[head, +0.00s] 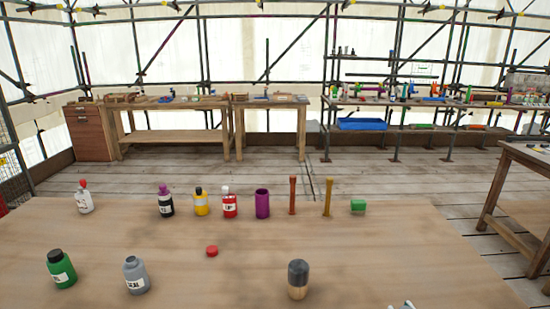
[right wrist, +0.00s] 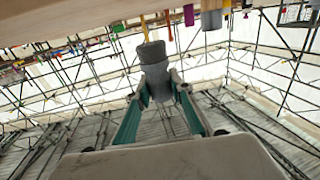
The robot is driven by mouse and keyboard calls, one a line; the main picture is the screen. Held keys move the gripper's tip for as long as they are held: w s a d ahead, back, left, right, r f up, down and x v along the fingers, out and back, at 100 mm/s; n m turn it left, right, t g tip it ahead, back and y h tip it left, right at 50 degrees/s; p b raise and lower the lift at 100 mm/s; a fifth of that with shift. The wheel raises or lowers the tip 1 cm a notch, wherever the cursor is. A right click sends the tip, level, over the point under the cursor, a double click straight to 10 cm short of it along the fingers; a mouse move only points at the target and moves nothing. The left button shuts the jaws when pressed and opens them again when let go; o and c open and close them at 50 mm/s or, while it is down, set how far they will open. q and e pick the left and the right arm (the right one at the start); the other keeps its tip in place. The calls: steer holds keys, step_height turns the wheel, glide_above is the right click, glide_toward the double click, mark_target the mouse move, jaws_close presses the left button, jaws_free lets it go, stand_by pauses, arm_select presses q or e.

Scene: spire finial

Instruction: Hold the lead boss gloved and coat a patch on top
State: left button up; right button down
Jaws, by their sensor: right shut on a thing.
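In the right wrist view my right gripper (right wrist: 162,90) has its teal fingers shut on a grey rounded piece (right wrist: 158,78). A small whitish part (head: 403,305) shows at the bottom edge, too cropped to identify. My left gripper is not in view.
Labelled bottles stand on the table (head: 400,255): green (head: 62,270), grey (head: 136,275), white (head: 85,198), black (head: 166,203), yellow (head: 201,203), red (head: 229,203). A red cap (head: 212,251) lies mid-table.

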steer(key=shift+w+a+r+m+h, duration=0.1)
steer(key=shift+a+r+m+h, duration=0.25)
steer(key=shift+h, duration=0.3)
steer(key=shift+w+a+r+m+h, duration=0.15)
steer(key=shift+a+m+h, duration=0.2)
steer(key=shift+m+h, duration=0.25)
steer(key=shift+w+a+r+m+h, duration=0.1)
steer(key=shift+a+r+m+h, duration=0.2)
steer(key=shift+h, duration=0.45)
steer(key=shift+f, duration=0.1)
